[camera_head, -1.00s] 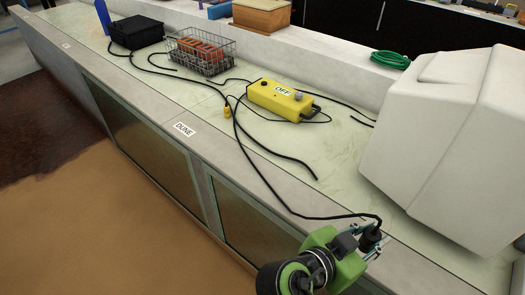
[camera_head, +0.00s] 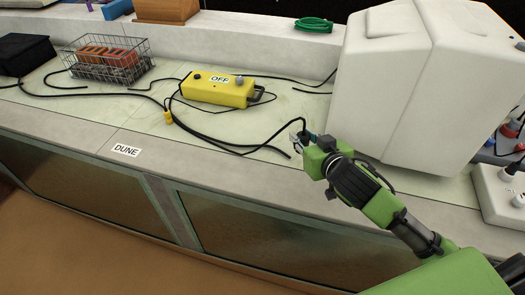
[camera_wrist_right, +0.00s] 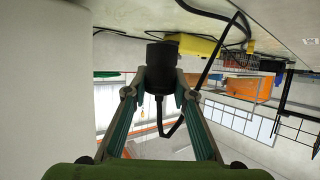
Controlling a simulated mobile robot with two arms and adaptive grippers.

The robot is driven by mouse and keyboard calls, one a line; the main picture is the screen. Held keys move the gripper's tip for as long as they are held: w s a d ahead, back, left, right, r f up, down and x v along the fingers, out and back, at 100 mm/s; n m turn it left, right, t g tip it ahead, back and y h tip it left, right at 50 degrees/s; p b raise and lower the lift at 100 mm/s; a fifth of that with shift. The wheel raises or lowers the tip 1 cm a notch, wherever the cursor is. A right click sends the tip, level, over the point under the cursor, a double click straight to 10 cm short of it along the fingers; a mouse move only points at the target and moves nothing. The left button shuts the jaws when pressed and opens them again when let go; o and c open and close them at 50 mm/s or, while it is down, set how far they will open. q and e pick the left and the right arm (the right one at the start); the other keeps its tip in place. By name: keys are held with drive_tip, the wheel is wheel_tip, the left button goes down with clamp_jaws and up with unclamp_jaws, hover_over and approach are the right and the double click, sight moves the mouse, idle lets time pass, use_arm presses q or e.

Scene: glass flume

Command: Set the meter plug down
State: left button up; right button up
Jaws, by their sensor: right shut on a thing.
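The meter plug, a black cylinder on a black cable, is between the fingers of my right gripper (camera_head: 300,141). In the right wrist view, the plug (camera_wrist_right: 161,68) is clamped between both fingertips, with its cable looping beside it. In the head view the gripper hides most of the plug. The gripper is over the pale green worktop (camera_head: 135,112), near its front edge and left of the big white box. Whether the plug touches the worktop cannot be told. My left gripper is not in view.
A yellow box marked OFF (camera_head: 218,91) lies behind the gripper, with black cables around it. A large white box (camera_head: 400,95) stands close on the right. A wire basket (camera_head: 105,70) is further left. A white socket block (camera_head: 492,200) sits at far right.

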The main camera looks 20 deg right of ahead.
drive_tip(key=r, duration=0.1)
drive_tip(key=w+r+n+y, duration=0.1)
drive_tip(key=shift+r, duration=0.4)
drive_tip(key=shift+w+a, duration=0.2)
drive_tip(key=shift+w, duration=0.1)
drive_tip(key=w+a+f, duration=0.2)
drive_tip(key=w+f, duration=0.1)
drive_tip(key=w+a+f, duration=0.2)
drive_tip(key=w, duration=0.1)
drive_tip(key=w+a+f, duration=0.2)
drive_tip(key=w+f, duration=0.1)
drive_tip(key=w, duration=0.1)
drive_tip(key=shift+w+a+f, duration=0.1)
drive_tip(key=shift+a+f, duration=0.25)
drive_tip(key=shift+w+a+f, duration=0.2)
drive_tip(key=shift+w+f, duration=0.05)
drive_tip(key=shift+f, duration=0.15)
wheel_tip(320, 180, down, 4)
drive_tip(key=shift+w+a+r, duration=0.1)
drive_tip(key=shift+w+r, duration=0.05)
drive_tip(key=shift+r, duration=0.1)
